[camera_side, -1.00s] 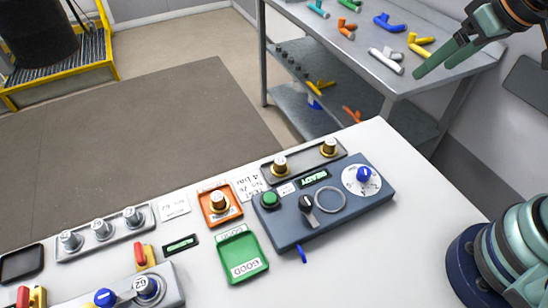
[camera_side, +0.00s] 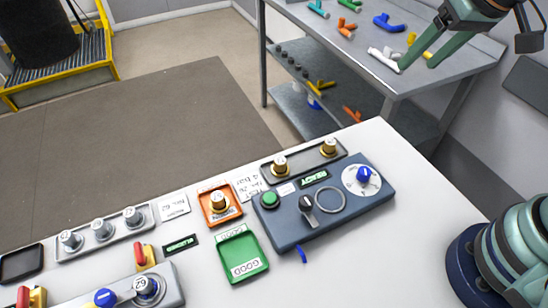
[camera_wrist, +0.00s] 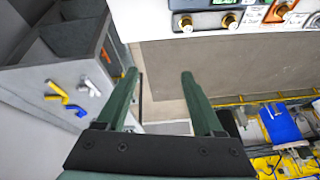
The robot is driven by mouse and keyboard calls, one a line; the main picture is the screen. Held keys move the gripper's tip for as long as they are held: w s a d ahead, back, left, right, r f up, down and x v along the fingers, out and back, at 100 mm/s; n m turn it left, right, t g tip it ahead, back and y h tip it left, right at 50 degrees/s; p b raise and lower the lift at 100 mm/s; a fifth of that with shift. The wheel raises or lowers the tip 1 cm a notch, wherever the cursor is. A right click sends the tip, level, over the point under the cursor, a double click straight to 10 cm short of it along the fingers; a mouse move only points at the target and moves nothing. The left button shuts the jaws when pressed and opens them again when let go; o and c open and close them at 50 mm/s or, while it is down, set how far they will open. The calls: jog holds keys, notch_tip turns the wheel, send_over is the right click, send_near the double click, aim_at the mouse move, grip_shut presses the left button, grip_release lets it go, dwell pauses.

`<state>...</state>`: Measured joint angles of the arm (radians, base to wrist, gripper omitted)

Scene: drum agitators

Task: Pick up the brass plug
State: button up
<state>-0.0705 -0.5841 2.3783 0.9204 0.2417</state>
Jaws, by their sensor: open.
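Two stand upright in a dark tray (camera_side: 304,174): a left brass plug (camera_side: 281,168) and a right brass plug (camera_side: 328,149). Another brass plug (camera_side: 219,205) stands in an orange tray (camera_side: 207,217). Brass plugs also show at the top of the wrist view, a left one (camera_wrist: 185,24), a middle one (camera_wrist: 229,21) and one at right (camera_wrist: 280,12). My gripper (camera_side: 417,67) is open and empty, high at the upper right in the side view, well apart from the plugs. Its spread fingers also show in the wrist view (camera_wrist: 160,75).
A blue-grey console (camera_side: 285,232) with a green button, black knob and ring stands beside the dark tray. A green tray (camera_side: 241,255) is at its left. Grey plugs (camera_side: 102,228) stand in a rack farther left. A steel bench (camera_side: 345,62) holds coloured fittings behind.

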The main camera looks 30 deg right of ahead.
jog(key=w+a+f+m+g, duration=0.3)
jog(key=w+a+m, duration=0.35)
jog(key=a, duration=0.35)
jog(key=m+g, duration=0.2)
jog(key=m, duration=0.5)
send_over(280, 161)
notch_tip(280, 161, down, 10)
jog(key=shift+n, duration=0.25)
jog(key=f, duration=0.5)
jog(key=shift+d+f, duration=0.3)
jog(key=shift+f, duration=0.05)
jog(key=shift+a+f, duration=0.15)
jog(key=shift+f, duration=1.25)
jog(key=shift+a+f, duration=0.1)
jog(key=shift+f, duration=1.25)
grip_shut()
